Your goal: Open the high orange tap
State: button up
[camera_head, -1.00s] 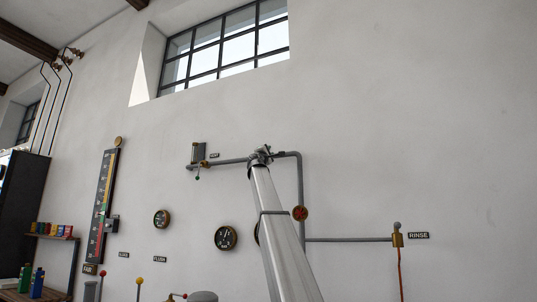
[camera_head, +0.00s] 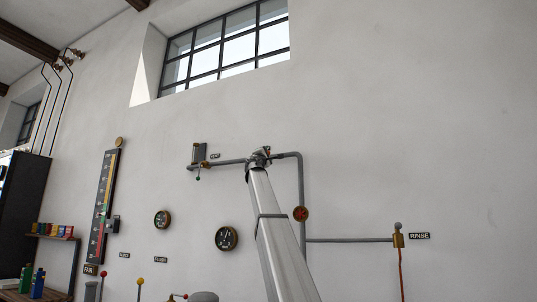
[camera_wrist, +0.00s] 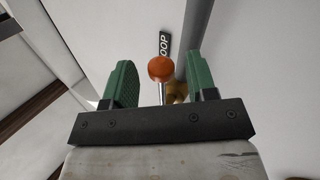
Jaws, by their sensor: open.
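The orange tap knob (camera_wrist: 161,68) is a round ball on a thin metal stem in the wrist view. A brass fitting (camera_wrist: 176,91) shows partly behind it, beside a grey pipe. My gripper (camera_wrist: 163,80) is open, and its two green fingers appear on either side of the knob and stem. No contact is visible, and I cannot tell how deep the knob sits between the fingers. In the head view my gripper (camera_head: 261,154) is small, in front of the high pipe, and the orange knob cannot be made out there.
The grey pipe (camera_head: 301,190) bends down on the right, past a red valve wheel (camera_head: 301,214), to a brass tap near the RINSE label (camera_head: 419,236).

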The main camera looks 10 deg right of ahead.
jog(key=v, duration=0.7)
jog(key=shift+s+a+f, duration=0.2)
jog(key=shift+s, duration=0.1)
